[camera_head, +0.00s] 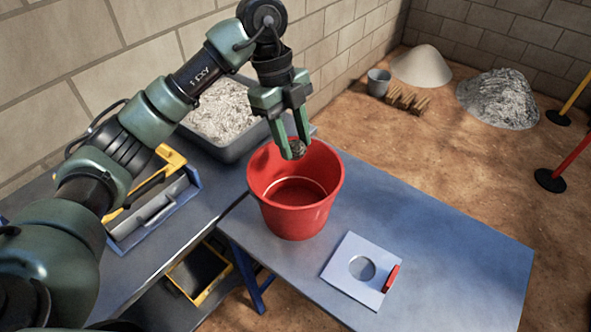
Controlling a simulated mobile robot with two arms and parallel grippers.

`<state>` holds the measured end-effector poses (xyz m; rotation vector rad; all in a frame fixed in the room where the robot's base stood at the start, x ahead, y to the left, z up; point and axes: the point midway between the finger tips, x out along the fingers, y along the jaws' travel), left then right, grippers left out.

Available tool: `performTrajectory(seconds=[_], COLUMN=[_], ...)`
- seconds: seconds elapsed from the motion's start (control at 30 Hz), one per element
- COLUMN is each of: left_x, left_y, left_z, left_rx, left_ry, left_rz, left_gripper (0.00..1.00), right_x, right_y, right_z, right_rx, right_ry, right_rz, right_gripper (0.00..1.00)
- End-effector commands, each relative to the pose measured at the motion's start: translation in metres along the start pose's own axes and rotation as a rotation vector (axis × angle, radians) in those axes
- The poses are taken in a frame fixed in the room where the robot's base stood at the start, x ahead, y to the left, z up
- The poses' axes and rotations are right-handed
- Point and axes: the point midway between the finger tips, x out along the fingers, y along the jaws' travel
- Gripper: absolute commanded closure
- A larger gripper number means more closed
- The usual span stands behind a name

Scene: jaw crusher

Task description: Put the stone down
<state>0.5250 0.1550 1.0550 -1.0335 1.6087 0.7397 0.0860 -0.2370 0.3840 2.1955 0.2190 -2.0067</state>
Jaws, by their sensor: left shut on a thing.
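My left gripper (294,150) comes in from the left and points down over the red bucket (292,217). It is shut on a small grey, rough stone (297,149), which shows between its fingertips. The stone is at about the level of the bucket's far rim in the picture, above its opening. The part of the bucket floor in view looks empty. My right gripper does not show.
The bucket stands on a blue-grey table (450,240). A white plate with a round hole (360,272) and a red handle (391,278) lies near it. A grey tray of crushed stone (222,108) is behind left. A blue and yellow device (155,215) stands left. The table's right side is clear.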

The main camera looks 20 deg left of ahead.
Motion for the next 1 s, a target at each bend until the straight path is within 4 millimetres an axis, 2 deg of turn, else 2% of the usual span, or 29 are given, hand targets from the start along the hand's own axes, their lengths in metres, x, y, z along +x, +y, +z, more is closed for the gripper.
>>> performTrajectory(seconds=[0.17, 0.27, 0.7, 0.8, 1.0], left_x=[0.010, 0.025, 0.133, 0.147, 0.161], left_y=[0.001, 0.002, 0.006, 0.006, 0.006], left_z=[0.002, 0.006, 0.036, 0.040, 0.044], left_rx=[-0.107, -0.118, -0.115, -0.113, -0.112], left_ry=[-0.006, -0.005, -0.004, -0.006, -0.007], left_rz=[-0.029, -0.029, -0.029, -0.031, -0.031], left_gripper=[1.00, 1.00, 1.00, 1.00, 1.00], right_x=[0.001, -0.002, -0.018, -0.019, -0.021], right_y=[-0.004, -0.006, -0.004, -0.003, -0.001], right_z=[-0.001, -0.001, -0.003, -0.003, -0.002], right_rx=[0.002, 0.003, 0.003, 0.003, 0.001], right_ry=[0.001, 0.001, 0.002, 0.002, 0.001], right_rz=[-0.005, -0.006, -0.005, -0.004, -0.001], right_gripper=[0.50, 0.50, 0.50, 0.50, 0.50])
